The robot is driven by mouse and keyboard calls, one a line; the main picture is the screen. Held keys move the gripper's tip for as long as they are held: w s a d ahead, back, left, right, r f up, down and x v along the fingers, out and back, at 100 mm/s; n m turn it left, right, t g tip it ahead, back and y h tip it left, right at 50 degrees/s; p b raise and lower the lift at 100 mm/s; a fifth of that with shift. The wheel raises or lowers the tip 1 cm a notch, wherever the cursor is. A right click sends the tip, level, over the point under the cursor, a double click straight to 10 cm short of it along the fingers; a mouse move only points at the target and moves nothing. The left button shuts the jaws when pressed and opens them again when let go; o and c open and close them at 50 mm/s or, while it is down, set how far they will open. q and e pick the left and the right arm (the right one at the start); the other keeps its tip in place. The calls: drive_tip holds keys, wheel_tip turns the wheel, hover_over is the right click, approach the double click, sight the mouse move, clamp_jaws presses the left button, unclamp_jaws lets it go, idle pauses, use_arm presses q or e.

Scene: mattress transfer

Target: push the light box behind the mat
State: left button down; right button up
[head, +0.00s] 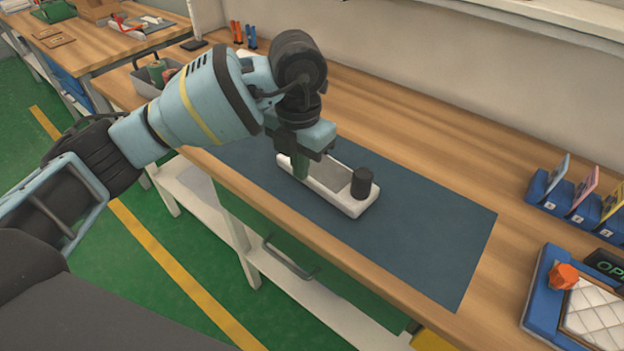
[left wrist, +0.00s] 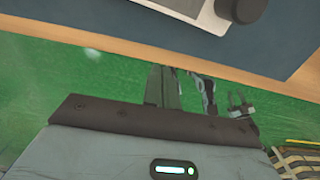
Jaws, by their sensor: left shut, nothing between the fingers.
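In the left wrist view, the box (left wrist: 192,12) and cylinder (left wrist: 240,9) show at the top, cut off by the edge. My right gripper is not in view.
The wooden bench (head: 430,125) has free wood behind the mat, up to the wall. Blue holders with coloured cards (head: 580,200) and a blue tray with an orange knob (head: 563,277) stand at the right. A grey bin (head: 150,80) and orange and blue tools (head: 243,35) are at the back left.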

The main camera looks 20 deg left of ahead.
sight(315, 199)
use_arm(q)
wheel_tip(315, 199, down, 9)
drive_tip(key=shift+f, duration=0.2)
drive_tip(key=shift+w+d+f, duration=0.15)
drive_tip(key=shift+w+d, duration=0.1)
drive_tip(key=shift+w, duration=0.4)
drive_tip(key=shift+w+d+f, duration=0.1)
drive_tip(key=shift+w+d, duration=0.15)
drive_tip(key=shift+w, duration=0.35)
drive_tip(key=shift+w+d, duration=0.2)
drive_tip(key=shift+w, duration=0.45)
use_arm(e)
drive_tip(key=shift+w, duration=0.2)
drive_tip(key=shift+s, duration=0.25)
use_arm(q)
drive_tip(key=shift+w+r, duration=0.1)
